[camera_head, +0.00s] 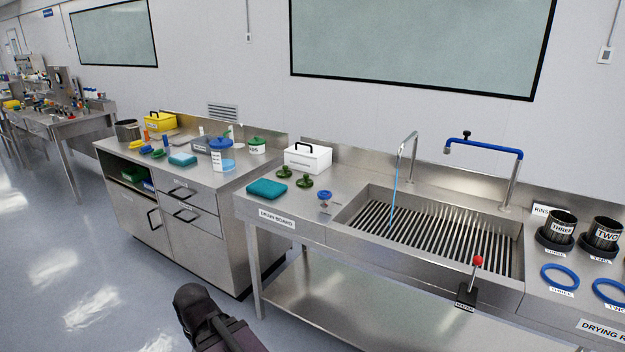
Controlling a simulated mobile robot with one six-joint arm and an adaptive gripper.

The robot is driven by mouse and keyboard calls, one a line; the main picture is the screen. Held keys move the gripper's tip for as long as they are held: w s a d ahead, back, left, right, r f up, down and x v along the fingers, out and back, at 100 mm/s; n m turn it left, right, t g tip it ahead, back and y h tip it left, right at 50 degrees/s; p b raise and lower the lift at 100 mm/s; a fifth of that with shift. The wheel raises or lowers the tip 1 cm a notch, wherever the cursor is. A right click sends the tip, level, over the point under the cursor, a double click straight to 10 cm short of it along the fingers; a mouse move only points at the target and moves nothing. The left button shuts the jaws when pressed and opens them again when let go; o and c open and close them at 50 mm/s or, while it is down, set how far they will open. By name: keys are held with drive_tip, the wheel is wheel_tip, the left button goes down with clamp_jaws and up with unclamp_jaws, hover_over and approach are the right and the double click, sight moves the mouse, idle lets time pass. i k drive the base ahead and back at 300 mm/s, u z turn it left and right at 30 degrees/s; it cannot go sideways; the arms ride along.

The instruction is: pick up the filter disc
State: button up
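I cannot pick out a filter disc for certain. A small blue round-topped piece (325,195) stands on the drain board (300,218), left of the sink. Two dark green knobbed pieces (284,172) are behind it to the left. Blue rings labelled THREE (560,291) and TWO (594,291) lie on the drying surface at the right. A dark part of my arm (205,318) rises at the bottom, over the floor, apart from the counters. My gripper's fingers do not show.
The sink (415,232) has a slatted bottom and a thin blue stream from its tap (405,150). A red-knobbed lever (478,262) stands at its front edge. Black cups (559,225) stand at the right. A teal folded cloth (266,189) and white box (308,160) are left. The floor in front is open.

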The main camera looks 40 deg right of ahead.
sight(306, 182)
drive_tip(key=z, duration=0.35)
drive_tip(key=i, duration=0.6)
drive_tip(key=z, duration=0.95)
drive_tip(key=i, duration=0.7)
drive_tip(key=z, duration=0.45)
